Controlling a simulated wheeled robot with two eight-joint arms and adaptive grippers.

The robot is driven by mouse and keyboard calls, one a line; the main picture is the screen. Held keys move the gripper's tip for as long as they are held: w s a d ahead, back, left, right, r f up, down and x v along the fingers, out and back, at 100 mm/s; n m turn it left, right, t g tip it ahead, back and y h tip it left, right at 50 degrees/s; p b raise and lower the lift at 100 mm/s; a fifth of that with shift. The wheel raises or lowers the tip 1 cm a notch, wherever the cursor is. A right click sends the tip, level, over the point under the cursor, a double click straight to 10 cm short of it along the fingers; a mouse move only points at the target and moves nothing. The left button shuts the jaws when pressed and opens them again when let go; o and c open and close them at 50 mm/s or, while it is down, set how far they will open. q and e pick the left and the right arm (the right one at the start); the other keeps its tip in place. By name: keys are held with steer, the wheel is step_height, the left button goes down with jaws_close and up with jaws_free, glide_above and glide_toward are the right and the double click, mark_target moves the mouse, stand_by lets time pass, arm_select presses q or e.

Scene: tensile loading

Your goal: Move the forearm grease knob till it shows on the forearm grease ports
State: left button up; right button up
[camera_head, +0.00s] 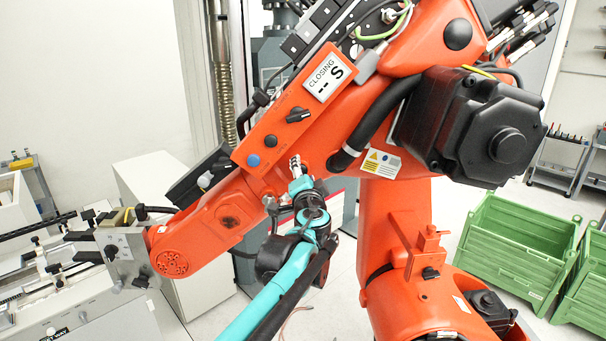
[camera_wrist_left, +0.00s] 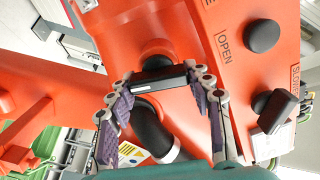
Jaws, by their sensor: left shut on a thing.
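My left gripper (camera_head: 296,170) reaches up to the orange industrial arm, just below its control panel (camera_head: 285,118). In the left wrist view, the gripper (camera_wrist_left: 162,84) has its two fingers on either side of a black bar-shaped knob (camera_wrist_left: 158,78) with a white mark, and is shut on it. This knob looks like the forearm grease knob, but I see no label on it. The gripper hides it in the head view. The panel's display (camera_head: 324,80) reads "CLOSING -- S". I cannot make out the grease ports. My right gripper is not in view.
The panel carries a blue button (camera_head: 253,160), a black button (camera_head: 270,142) and a rotary switch (camera_head: 298,115), close to the gripper. A black hose (camera_head: 370,128) and a large black motor (camera_head: 470,125) are at the right. Green crates (camera_head: 515,250) stand on the floor.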

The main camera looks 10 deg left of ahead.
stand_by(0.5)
arm_select(q)
steer(key=o, duration=1.2)
steer(key=shift+c, duration=0.2)
steer(key=shift+d, duration=0.1)
steer(key=v, duration=1.2)
